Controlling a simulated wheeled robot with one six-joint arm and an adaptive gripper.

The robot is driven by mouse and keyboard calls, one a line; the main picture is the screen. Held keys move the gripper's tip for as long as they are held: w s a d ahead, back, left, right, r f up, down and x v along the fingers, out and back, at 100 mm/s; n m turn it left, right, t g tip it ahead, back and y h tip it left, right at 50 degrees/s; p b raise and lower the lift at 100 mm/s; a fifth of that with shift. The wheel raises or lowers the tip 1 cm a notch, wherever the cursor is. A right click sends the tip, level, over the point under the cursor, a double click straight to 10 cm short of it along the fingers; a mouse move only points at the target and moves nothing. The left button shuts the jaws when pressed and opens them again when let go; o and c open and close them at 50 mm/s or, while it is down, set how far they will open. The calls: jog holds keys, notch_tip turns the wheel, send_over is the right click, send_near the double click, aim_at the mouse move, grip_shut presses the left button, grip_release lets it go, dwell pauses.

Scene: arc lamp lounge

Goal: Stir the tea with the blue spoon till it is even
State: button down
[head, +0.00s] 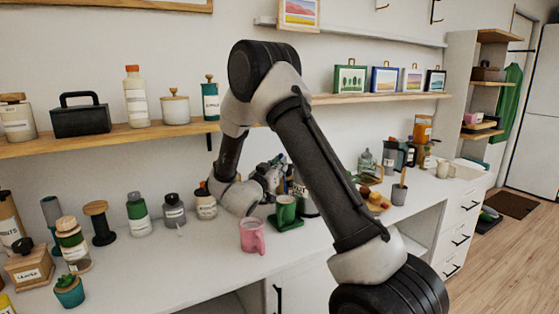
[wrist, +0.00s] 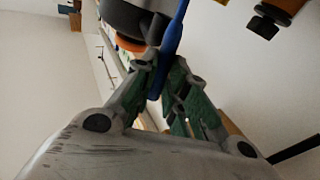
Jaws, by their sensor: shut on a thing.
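In the wrist view my gripper (wrist: 166,88) is shut on the blue spoon (wrist: 171,40), whose long blue handle runs between the green-padded fingers. In the head view my gripper (head: 272,176) is above and slightly left of a green mug (head: 286,211), which stands upright on a green square base (head: 284,224). A pink mug (head: 252,236) stands in front and to the left. The spoon's bowl end is hidden, so I cannot tell whether it is in a mug. No tea surface shows.
A grey cup (head: 398,194) and a wooden plate (head: 378,206) of fruit stand to the right. A wooden shelf (head: 100,136) runs above.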

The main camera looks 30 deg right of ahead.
jog(key=shift+f, duration=4.15)
jog(key=shift+a, duration=0.1)
